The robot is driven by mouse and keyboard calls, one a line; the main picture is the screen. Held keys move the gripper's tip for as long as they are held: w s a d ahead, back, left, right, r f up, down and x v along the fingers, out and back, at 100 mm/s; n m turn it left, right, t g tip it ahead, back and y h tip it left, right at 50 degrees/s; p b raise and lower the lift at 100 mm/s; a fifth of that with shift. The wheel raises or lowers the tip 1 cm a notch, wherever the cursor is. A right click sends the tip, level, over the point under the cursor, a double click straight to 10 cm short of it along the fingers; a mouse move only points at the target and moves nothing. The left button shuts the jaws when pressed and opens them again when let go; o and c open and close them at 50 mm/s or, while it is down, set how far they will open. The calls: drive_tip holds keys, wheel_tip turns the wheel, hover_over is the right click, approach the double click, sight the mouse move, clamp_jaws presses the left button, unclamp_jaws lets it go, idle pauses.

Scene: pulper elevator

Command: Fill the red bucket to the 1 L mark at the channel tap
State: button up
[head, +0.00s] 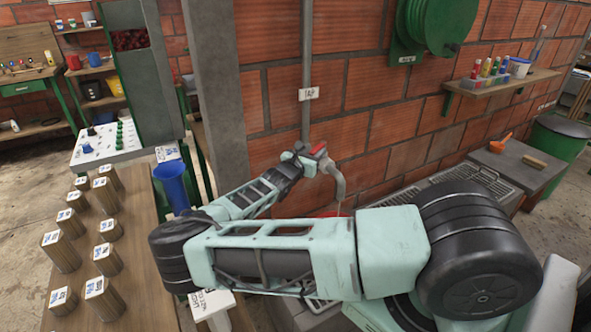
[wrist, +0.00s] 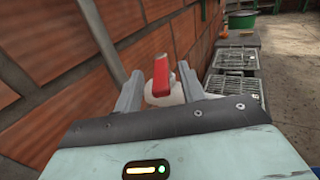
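The channel tap (head: 339,183) is a grey curved spout on the wall pipe, with a red lever (head: 319,150) on top. My gripper (head: 306,157) is at the tap. In the wrist view my gripper (wrist: 159,82) has its fingers apart, with the red lever (wrist: 161,77) between or just beyond them; there is a gap on both sides. The red bucket (head: 331,214) sits below the spout. Only a sliver of its rim shows behind my arm, so its 1 L mark and water level are hidden. I cannot tell whether water runs.
A brick wall (head: 375,100) stands close behind the tap. A wooden table (head: 140,270) with several labelled blocks and a blue funnel-like vessel (head: 172,185) are at left. A metal grating (head: 480,178) and a grey slab (head: 520,165) with an orange tool lie right. A shelf (head: 505,82) hangs above.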

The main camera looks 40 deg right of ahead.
drive_tip(key=b+v, duration=0.2)
drive_tip(key=v, duration=1.1)
drive_tip(key=shift+a+b, duration=0.3)
drive_tip(key=shift+b, duration=0.1)
drive_tip(key=shift+s, duration=0.15)
drive_tip(key=s+a+f+m+g+y, duration=0.65)
drive_tip(key=s+a+m+y, duration=0.25)
drive_tip(key=s+a, duration=0.45)
drive_tip(key=s+a+r+m+t+y, duration=0.2)
drive_tip(key=s+a+r+m+y, duration=0.2)
drive_tip(key=s+a+r+y, duration=0.5)
drive_tip(key=s+a+r, duration=0.7)
drive_tip(key=a+r, duration=0.2)
drive_tip(key=a, duration=0.1)
drive_tip(key=shift+a+r, duration=0.2)
drive_tip(key=shift+a, duration=0.05)
